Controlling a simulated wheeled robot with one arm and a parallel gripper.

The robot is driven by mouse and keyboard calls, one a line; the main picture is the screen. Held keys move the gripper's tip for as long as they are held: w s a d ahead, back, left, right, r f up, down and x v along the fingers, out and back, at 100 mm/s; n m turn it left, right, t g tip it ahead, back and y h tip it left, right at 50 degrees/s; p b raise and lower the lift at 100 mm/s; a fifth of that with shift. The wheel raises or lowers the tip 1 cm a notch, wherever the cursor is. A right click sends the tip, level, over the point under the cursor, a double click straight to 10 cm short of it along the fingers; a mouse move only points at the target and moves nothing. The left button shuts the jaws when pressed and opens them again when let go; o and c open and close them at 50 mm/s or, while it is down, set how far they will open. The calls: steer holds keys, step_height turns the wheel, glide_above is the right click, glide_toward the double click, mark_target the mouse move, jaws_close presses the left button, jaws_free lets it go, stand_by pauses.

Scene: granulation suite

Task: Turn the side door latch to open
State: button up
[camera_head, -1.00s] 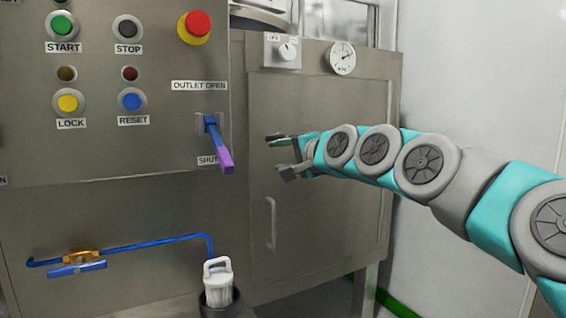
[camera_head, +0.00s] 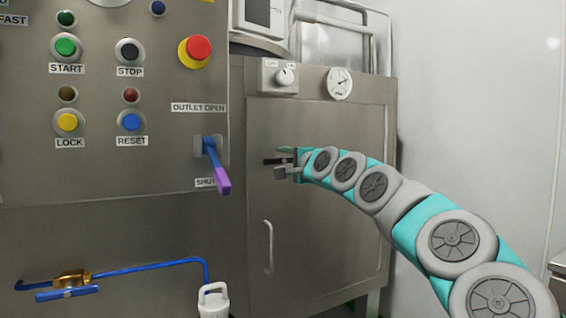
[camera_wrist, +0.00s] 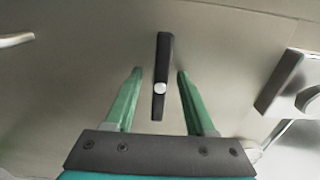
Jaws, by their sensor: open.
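The side door (camera_head: 320,215) is a grey metal panel and looks closed. Its latch (camera_head: 269,161) is a short dark bar near the door's left edge. In the wrist view the latch (camera_wrist: 162,48) is a black bar with a pale round pivot, running lengthwise between the fingers. My gripper (camera_head: 283,161) is at the latch with its jaws open. In the wrist view my gripper (camera_wrist: 160,73) has a green finger on each side of the bar, with a visible gap on both sides. I cannot tell how deep the bar sits between the fingers.
A vertical door handle (camera_head: 269,247) is below the latch. A switch box (camera_head: 279,76) and a gauge (camera_head: 339,83) are above the door. A button panel (camera_head: 100,165) fills the left side.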

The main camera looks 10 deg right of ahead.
steer(key=shift+c, duration=0.2)
jaws_close()
stand_by(0.4)
